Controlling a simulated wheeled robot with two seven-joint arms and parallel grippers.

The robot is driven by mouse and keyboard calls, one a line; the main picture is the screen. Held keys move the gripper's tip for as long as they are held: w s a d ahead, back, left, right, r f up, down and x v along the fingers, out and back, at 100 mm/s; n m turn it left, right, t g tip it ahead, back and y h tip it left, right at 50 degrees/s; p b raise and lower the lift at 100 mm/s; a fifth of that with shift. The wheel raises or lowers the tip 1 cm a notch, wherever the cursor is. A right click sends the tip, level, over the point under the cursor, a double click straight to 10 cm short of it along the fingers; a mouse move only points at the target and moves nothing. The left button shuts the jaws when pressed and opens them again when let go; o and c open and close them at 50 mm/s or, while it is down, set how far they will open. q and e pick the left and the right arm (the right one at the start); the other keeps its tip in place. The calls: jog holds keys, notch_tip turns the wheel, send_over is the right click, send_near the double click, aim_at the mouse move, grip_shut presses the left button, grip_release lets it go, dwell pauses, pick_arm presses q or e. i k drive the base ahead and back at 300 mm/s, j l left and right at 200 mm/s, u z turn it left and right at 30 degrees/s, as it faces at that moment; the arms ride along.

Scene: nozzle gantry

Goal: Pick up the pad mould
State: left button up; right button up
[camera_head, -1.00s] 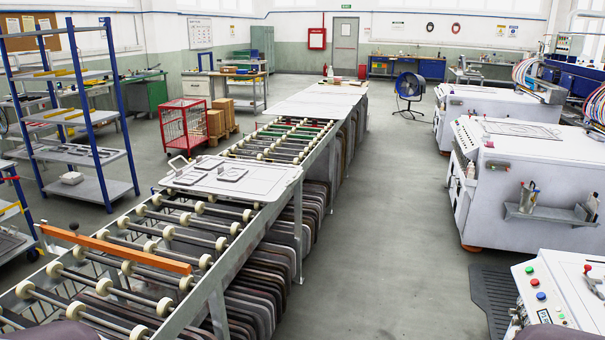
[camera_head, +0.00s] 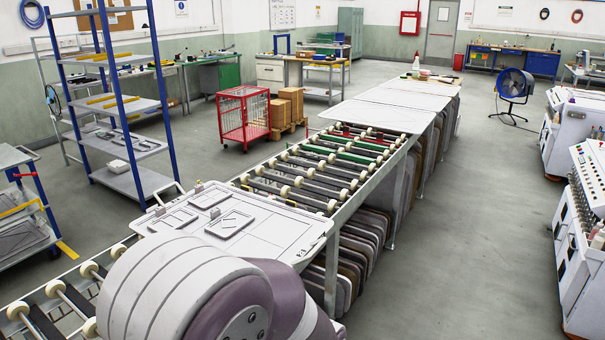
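A flat white mould plate (camera_head: 285,232), which looks like the pad mould, lies on the roller conveyor. It has raised rectangular shapes on its left part and handles at its left edge. More flat white plates (camera_head: 395,97) lie at the far end of the conveyor. A rounded white and purple link of my own arm fills the bottom centre and covers the near edge of the plate. Neither of my grippers is in view.
The roller conveyor (camera_head: 318,180) runs away from me, with dark racked sheets below it. A blue-post shelf (camera_head: 135,180) and a red cage (camera_head: 244,117) stand to the left. White machines (camera_head: 590,215) stand at the right. The floor (camera_head: 470,200) between is clear.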

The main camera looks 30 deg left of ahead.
aim_at(225, 226)
jog(key=i+u, duration=0.1)
jog(key=i, duration=0.4)
jog(key=i+l+u, duration=0.15)
jog(key=i, duration=0.3)
jog(key=i+l+u, duration=0.1)
jog(key=i, duration=0.4)
jog(key=i+u, duration=0.15)
jog(key=u, duration=0.25)
jog(key=i+u, duration=0.2)
jog(key=u, duration=0.25)
jog(key=i+l+u, duration=0.1)
jog(key=u, duration=0.3)
jog(key=i+l+u, duration=0.15)
jog(key=u, duration=0.3)
jog(key=i+l+u, duration=0.15)
jog(key=u, duration=0.25)
jog(key=i+u, duration=0.3)
jog(key=l+u, duration=0.25)
jog(key=i+j, duration=0.05)
jog(key=j, duration=0.05)
